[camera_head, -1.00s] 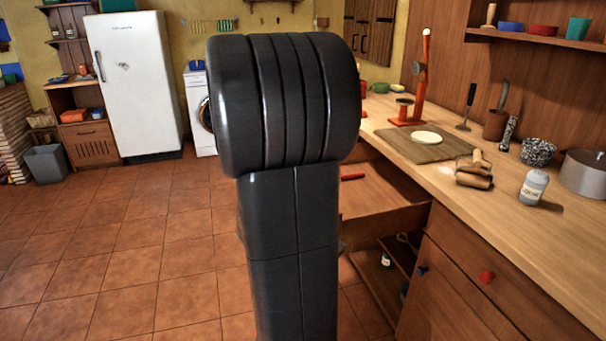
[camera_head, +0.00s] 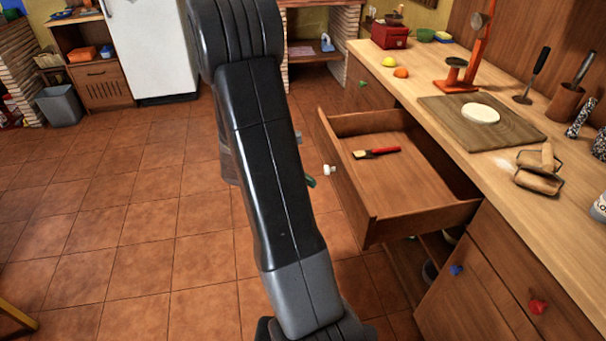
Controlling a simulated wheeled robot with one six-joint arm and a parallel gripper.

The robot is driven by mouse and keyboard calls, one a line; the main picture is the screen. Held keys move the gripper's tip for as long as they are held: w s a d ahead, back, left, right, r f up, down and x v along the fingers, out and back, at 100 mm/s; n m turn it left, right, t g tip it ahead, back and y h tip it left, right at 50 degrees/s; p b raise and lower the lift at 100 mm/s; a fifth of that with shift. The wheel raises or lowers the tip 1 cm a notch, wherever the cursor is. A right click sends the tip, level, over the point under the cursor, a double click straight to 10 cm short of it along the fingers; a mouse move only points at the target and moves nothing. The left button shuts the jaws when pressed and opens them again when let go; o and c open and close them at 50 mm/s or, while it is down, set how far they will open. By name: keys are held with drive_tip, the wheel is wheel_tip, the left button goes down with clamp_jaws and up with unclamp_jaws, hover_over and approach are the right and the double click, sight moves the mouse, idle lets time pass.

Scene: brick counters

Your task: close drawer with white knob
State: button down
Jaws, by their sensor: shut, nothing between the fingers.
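The drawer with the white knob (camera_head: 330,169) stands pulled out from the counter on the right. Its wooden floor (camera_head: 425,175) is bare except for a red-handled brush (camera_head: 376,152) with a pale end. The knob sits on the outside of the drawer's front panel, facing left. My arm's dark links cross the middle of the view, just left of the knob and apart from it as seen here.
Below the drawer is an open compartment with dark items. A blue knob (camera_head: 456,270) and a red knob (camera_head: 537,306) are on nearby fronts, a green knob (camera_head: 362,84) farther back. The counter holds a board (camera_head: 455,112) with dough and rolling pins (camera_head: 540,168). Tiled floor (camera_head: 130,220) at left is clear.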

sight(343, 190)
drive_tip(key=shift+w+d+f, duration=0.4)
drive_tip(key=shift+d+f, duration=0.2)
drive_tip(key=shift+d, duration=0.65)
drive_tip(key=shift+w+d+f, duration=0.4)
drive_tip(key=shift+d+f, duration=0.25)
drive_tip(key=shift+d, duration=0.55)
drive_tip(key=shift+w+d+f, duration=0.4)
drive_tip(key=shift+d+f, duration=0.2)
drive_tip(key=shift+d, duration=0.65)
drive_tip(key=w+d, duration=0.3)
drive_tip(key=d, duration=0.7)
drive_tip(key=w+d+b, duration=0.1)
drive_tip(key=w+d, duration=0.2)
drive_tip(key=d, duration=0.7)
drive_tip(key=w+d+b, duration=0.1)
drive_tip(key=w+d, duration=0.3)
drive_tip(key=d, duration=0.6)
drive_tip(key=shift+d, duration=0.4)
drive_tip(key=shift+d+r, duration=0.1)
drive_tip(key=shift+r, duration=0.05)
drive_tip(key=shift+w+r, duration=0.1)
